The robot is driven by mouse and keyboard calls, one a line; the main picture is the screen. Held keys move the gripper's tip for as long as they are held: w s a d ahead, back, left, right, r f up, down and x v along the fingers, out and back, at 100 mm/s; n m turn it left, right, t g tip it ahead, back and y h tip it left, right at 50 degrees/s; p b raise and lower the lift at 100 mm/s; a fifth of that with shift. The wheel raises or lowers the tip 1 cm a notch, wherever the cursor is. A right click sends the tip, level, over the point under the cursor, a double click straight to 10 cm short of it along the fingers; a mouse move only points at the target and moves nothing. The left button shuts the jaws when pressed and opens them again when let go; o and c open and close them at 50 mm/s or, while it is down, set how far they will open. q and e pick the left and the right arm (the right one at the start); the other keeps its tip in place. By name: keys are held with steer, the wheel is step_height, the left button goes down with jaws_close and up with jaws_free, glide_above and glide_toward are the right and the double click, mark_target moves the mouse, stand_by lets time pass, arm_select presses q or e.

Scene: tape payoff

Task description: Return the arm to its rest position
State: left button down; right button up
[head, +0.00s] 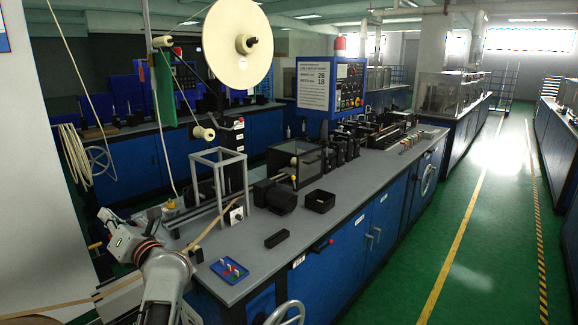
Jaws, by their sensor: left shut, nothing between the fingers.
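My left arm comes up from the bottom left, and its left gripper (105,215) is at the far end, beside the near left end of the long machine bench (335,215). The gripper is small and partly turned away; its fingers are shut with nothing between them. It is apart from the bench top items. My right gripper is out of view.
A large cream tape reel (222,50) hangs above the bench, with tape running down past my arm. On the bench are a blue tray (229,270), a black block (277,238) and an open black box (320,201). Green floor (400,285) is clear on the right.

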arm_select(q)
steer(key=s+d+f+m+t+h, duration=0.45)
steer(key=d+f+m+h, duration=0.55)
steer(key=m, duration=0.7)
steer(key=s+d+f+m+t+h, duration=0.4)
steer(key=s+d+f+m+h, duration=0.25)
steer(key=d+f+m, duration=0.75)
steer(key=s+f+m+g+h, duration=0.2)
steer(key=s+f+m+g, duration=0.6)
steer(key=s+f, duration=1.2)
steer(key=s+m, duration=0.1)
steer(key=m, duration=0.3)
steer(key=shift+f+m, duration=0.3)
steer(key=shift+m, duration=0.1)
steer(key=shift+d+g, duration=0.1)
steer(key=shift+g, duration=0.15)
steer(key=c, duration=2.8)
jaws_free()
